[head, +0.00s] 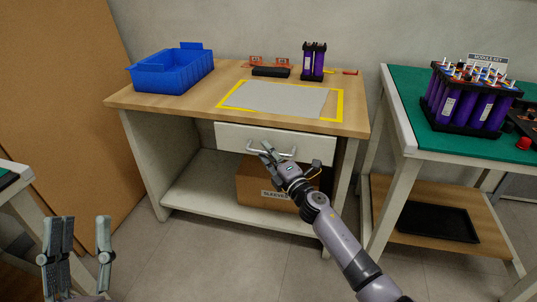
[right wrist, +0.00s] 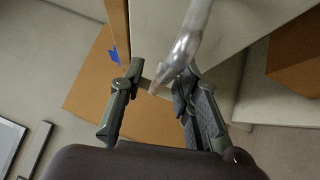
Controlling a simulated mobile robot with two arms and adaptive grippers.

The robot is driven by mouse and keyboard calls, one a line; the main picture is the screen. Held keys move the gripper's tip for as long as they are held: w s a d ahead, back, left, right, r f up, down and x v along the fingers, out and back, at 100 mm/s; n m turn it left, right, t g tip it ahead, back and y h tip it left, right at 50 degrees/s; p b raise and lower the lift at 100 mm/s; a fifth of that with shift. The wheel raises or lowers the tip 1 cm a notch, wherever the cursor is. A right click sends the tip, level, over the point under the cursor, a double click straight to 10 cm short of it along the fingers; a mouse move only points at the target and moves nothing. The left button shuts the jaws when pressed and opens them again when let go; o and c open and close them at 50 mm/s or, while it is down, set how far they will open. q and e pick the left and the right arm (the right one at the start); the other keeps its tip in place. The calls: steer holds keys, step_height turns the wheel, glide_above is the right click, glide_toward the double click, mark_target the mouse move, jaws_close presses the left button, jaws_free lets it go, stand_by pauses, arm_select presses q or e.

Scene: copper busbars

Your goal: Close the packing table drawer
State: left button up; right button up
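The packing table (head: 190,112) has a wooden top and a white drawer (head: 310,147) under its front edge. I cannot tell how far the drawer stands out. Its curved metal handle (head: 286,153) is partly hidden by my right gripper (head: 268,155). In the right wrist view, the handle (right wrist: 190,38) reaches down between the spread fingers of my right gripper (right wrist: 160,82), closer to the right-hand finger. Contact is unclear. My left gripper (head: 78,238) is open and empty at the lower left, away from the table.
A blue bin (head: 172,72), a grey mat (head: 277,98) and purple cells (head: 313,62) are on the tabletop. A cardboard box (head: 252,187) sits on the lower shelf below the drawer. A green-topped table (head: 408,98) stands at right. Floor in front is clear.

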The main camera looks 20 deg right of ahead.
steer(key=shift+c, duration=0.4)
jaws_close()
stand_by(0.4)
